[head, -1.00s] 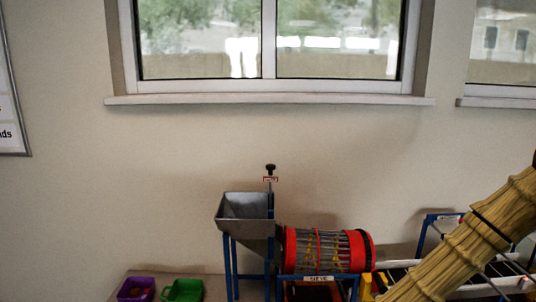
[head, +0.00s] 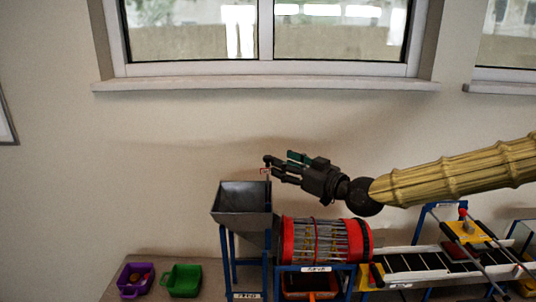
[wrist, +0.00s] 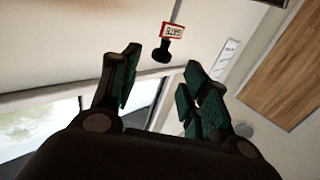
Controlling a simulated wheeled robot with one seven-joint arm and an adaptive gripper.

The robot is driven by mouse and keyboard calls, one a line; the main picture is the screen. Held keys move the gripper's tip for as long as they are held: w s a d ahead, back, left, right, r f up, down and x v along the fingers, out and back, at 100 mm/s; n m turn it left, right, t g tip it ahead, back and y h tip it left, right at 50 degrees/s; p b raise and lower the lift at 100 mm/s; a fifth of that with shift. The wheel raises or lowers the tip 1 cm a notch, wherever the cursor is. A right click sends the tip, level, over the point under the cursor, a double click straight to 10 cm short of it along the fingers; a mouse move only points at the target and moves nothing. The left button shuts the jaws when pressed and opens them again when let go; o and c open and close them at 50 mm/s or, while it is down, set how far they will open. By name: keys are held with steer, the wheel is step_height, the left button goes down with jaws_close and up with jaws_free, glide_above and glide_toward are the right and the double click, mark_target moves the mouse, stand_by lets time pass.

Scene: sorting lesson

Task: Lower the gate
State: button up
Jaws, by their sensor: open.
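The gate's black knob (head: 267,159) stands on a thin rod above the grey hopper (head: 240,198), with a small red-edged label just below it. In the wrist view the knob (wrist: 162,52) and the label reading GATE (wrist: 173,31) show at the gap between my fingertips. My gripper (head: 278,167) is open and reaches in from the right, level with the knob; its fingers (wrist: 162,65) are spread on either side in the wrist view. I cannot tell if a finger touches the knob. The gate plate itself is hidden in the hopper.
A red-ended drum (head: 325,241) sits right of the hopper, below my arm. A conveyor (head: 415,265) runs further right. Purple (head: 135,280) and green (head: 183,280) bins stand left. The wall and window sill (head: 265,84) lie behind; the air left of the hopper is clear.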

mark_target(268, 156)
steer(key=shift+p+x, duration=1.3)
steer(key=shift+x, duration=2.25)
steer(key=shift+f, duration=0.1)
jaws_close()
